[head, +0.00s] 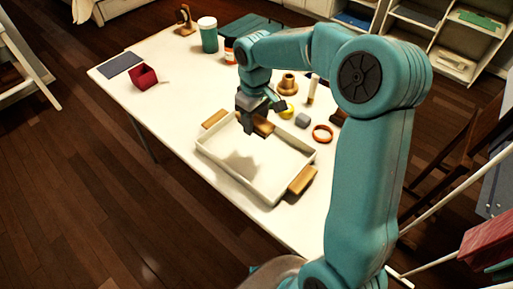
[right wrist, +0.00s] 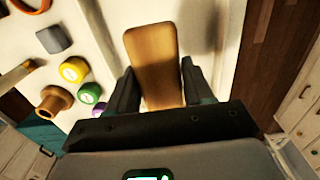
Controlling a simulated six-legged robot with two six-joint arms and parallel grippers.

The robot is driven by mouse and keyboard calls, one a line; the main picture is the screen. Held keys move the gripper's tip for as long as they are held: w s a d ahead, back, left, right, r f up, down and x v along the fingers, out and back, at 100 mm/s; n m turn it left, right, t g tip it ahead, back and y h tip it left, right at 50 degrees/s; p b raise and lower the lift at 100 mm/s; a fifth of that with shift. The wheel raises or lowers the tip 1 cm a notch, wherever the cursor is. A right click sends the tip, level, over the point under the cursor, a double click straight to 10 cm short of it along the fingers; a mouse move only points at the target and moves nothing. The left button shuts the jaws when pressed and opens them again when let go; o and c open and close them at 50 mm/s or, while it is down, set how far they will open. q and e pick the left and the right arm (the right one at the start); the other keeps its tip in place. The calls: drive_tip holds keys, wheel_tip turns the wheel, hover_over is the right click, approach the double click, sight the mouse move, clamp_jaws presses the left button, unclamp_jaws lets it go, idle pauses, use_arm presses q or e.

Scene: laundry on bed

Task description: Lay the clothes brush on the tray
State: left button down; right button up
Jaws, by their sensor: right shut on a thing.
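The clothes brush (head: 264,125) has a plain wooden back. My right gripper (head: 252,128) is shut on it and holds it over the tray (head: 215,162). The right wrist view shows the brush's wooden back (right wrist: 152,52) between the two dark fingers (right wrist: 156,88); its bristles are hidden. The tray is white and shallow, with a wooden handle at each end, and stands on the white table. A shadow falls on its floor. No other thing shows inside it. My left gripper is not in view.
Right of the tray lie an orange ring (head: 322,134), a grey block (head: 303,120) and a wooden spool (head: 288,86).

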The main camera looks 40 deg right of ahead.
sight(255, 153)
wheel_tip(255, 153, down, 12)
drive_tip(key=shift+r+b, duration=0.25)
drive_tip(key=shift+b, duration=0.2)
drive_tip(key=shift+s+r, duration=0.1)
drive_tip(key=o, duration=0.6)
drive_tip(key=shift+f, duration=0.25)
drive_tip(key=o, duration=0.4)
drive_tip(key=shift+r, duration=0.1)
